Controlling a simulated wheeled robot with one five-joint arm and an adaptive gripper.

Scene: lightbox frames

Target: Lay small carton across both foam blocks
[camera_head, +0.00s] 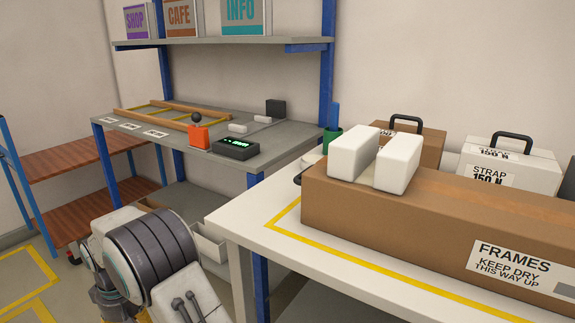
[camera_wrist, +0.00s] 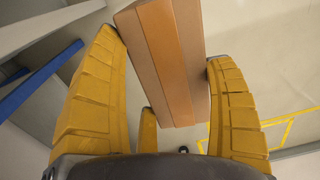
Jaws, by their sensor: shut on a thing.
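Two white foam blocks, the left one (camera_head: 352,154) and the right one (camera_head: 397,163), stand side by side with a narrow gap on the long brown FRAMES carton (camera_head: 400,213) in the head view. In the wrist view my gripper (camera_wrist: 164,50) has its yellow fingers on either side of a small brown carton (camera_wrist: 165,60) with a lighter strip along it, and is shut on it. The carton extends out past the fingertips. In the head view my arm is at the lower left, well away from the foam blocks; the fingers and held carton cannot be made out clearly there.
The white table (camera_head: 262,231) bears the FRAMES carton. A brown case (camera_head: 419,143) and a white STRAP case (camera_head: 508,171) stand behind it. A grey bench (camera_head: 190,158) with a shelf above is at the back left. The table's near left corner lies between my arm and the blocks.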

